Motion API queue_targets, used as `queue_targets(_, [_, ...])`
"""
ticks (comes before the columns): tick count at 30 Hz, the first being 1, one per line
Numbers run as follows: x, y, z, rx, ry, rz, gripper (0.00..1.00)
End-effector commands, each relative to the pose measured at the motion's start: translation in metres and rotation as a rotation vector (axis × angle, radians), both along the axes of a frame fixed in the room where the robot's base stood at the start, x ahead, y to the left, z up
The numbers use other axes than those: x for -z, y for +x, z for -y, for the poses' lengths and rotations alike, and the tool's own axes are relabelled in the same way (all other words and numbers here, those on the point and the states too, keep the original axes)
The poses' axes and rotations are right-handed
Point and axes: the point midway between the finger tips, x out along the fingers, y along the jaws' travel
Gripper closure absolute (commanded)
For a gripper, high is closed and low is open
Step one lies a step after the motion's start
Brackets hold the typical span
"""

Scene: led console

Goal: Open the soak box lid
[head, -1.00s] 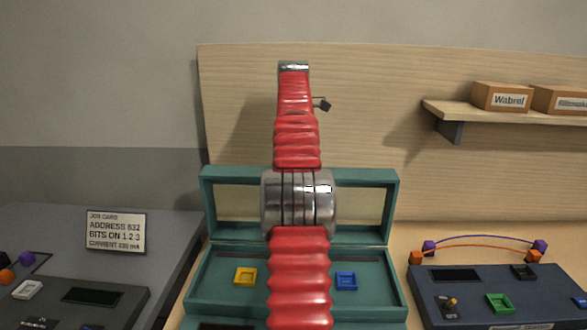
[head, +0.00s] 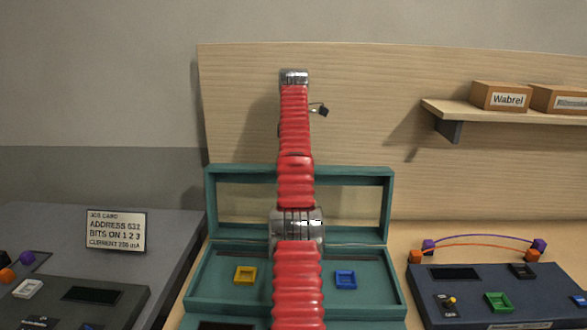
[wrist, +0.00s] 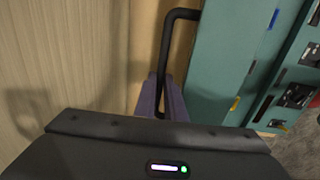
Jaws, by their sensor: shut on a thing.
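The soak box (head: 195,290) is a teal case in the middle of the head view. Its lid (head: 391,205) is a teal frame with a see-through window, standing raised at the back of the box. In the wrist view the lid (wrist: 222,60) lies to the right, with a black bar handle (wrist: 166,50) on its edge. My gripper (wrist: 160,98) has its purplish fingers shut on the handle's lower end. In the head view my red arm covers the middle of the box and lid, and my gripper is hidden.
Inside the box are a yellow switch (head: 245,275) and a blue switch (head: 346,280). A dark blue console (head: 470,305) with arched wires stands to the right. A grey console (head: 100,312) and a job card (head: 115,231) are left. A shelf (head: 500,108) with boxes hangs at the right.

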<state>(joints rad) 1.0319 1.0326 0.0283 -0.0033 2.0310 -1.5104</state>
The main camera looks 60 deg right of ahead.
Motion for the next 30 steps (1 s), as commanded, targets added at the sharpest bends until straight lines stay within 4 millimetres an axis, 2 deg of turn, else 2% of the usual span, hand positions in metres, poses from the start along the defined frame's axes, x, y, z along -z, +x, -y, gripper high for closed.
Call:
queue_targets(1, [0.0076, 0.0027, 0.0067, 0.0, -0.01, 0.005, 1.0])
queue_targets(3, [0.0091, 0.0025, 0.0075, 0.001, -0.008, 0.003, 1.0])
queue_targets(18, [0.0127, 0.0002, 0.0087, 0.005, 0.0, -0.003, 1.0])
queue_targets(19, [0.0127, 0.0001, 0.0088, 0.005, 0.0, -0.003, 0.89])
queue_targets(21, [0.0127, 0.0002, 0.009, 0.005, -0.001, -0.002, 0.84])
queue_targets(27, [0.0095, 0.0006, 0.0077, 0.004, -0.004, 0.0, 0.71])
queue_targets(30, [0.0086, 0.0007, 0.0071, 0.004, -0.004, 0.001, 0.71])
